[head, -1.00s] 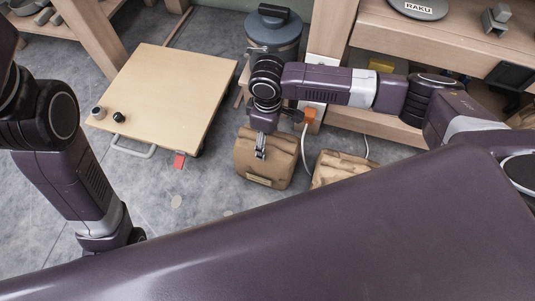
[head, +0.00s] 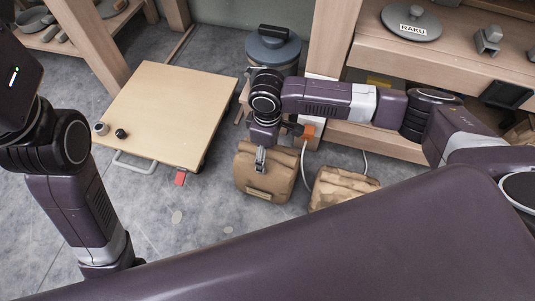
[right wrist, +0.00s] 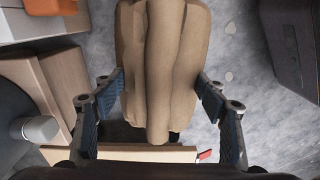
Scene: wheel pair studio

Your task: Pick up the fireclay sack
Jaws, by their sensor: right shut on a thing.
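A brown sack with a folded top and a small pale label (head: 265,182), which I take for the fireclay sack, is below my right gripper (head: 261,158) in the head view. That gripper is shut on the sack's folded top. In the right wrist view the sack (right wrist: 163,60) fills the middle, between the two fingers of the right gripper (right wrist: 160,93). Whether the sack touches the floor cannot be told. My left arm hangs at the left of the head view, and its gripper does not show.
A second, lighter paper sack (head: 341,187) stands just right of the held one. A low wooden-topped cart (head: 165,110) is at the left, a grey lidded bin (head: 273,50) behind, and wooden shelving (head: 390,55) at the right. Grey floor is clear in front of the cart.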

